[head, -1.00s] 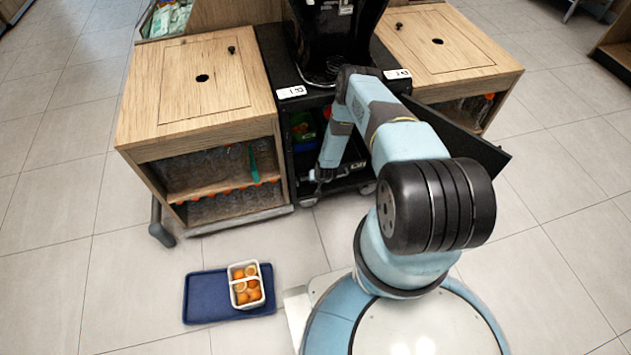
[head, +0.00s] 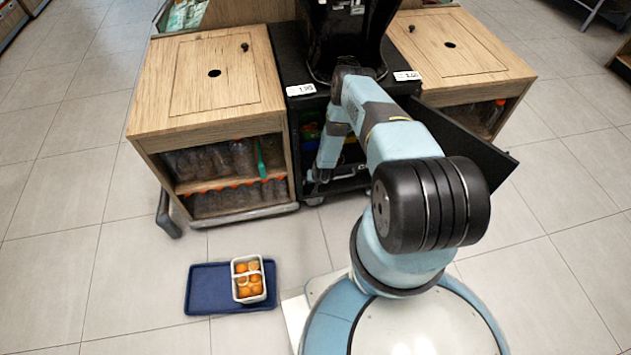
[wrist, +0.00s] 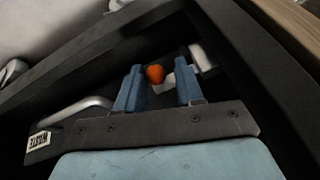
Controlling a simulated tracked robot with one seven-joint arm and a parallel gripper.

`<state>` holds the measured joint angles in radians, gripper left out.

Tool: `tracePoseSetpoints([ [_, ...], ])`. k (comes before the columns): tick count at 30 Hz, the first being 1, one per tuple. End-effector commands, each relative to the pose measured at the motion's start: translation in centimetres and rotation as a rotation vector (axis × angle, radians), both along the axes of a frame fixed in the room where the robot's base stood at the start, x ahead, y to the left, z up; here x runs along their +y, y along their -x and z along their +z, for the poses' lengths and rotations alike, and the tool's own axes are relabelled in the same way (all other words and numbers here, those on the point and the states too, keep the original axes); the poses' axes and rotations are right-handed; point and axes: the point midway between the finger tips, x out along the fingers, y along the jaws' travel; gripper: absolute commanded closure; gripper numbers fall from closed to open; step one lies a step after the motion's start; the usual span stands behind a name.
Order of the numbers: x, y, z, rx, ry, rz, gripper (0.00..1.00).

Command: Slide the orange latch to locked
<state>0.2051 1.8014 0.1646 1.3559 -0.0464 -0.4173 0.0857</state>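The orange latch, a small rounded orange knob (wrist: 155,74), shows in the wrist view beside a pale bracket, just beyond and between the fingertips. My gripper (wrist: 159,80) is open, with one blue finger on each side of the knob as seen and gaps to both. I cannot tell how deep the knob lies between them. In the head view my gripper (head: 320,184) is low at the open front of the black cabinet (head: 350,172) under the juicer (head: 345,45). The latch cannot be made out there.
A black door (head: 465,140) stands open on the right. A wooden cabinet with bottles (head: 215,160) is close on the left, another (head: 465,55) on the right. A pale handle (wrist: 85,108) and a WASTE label (wrist: 39,141) are near my gripper. A blue tray (head: 208,290) with oranges lies on the floor.

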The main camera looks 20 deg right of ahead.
Motion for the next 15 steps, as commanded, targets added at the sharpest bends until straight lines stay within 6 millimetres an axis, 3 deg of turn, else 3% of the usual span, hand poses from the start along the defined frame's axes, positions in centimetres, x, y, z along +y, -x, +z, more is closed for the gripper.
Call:
tracePoseSetpoints([
  [10, -0.2, 0.0, 0.2, -0.001, 0.001, -0.001, 0.65],
  [15, -0.3, 0.6, 1.5, 0.0, 0.0, -0.001, 0.65],
])
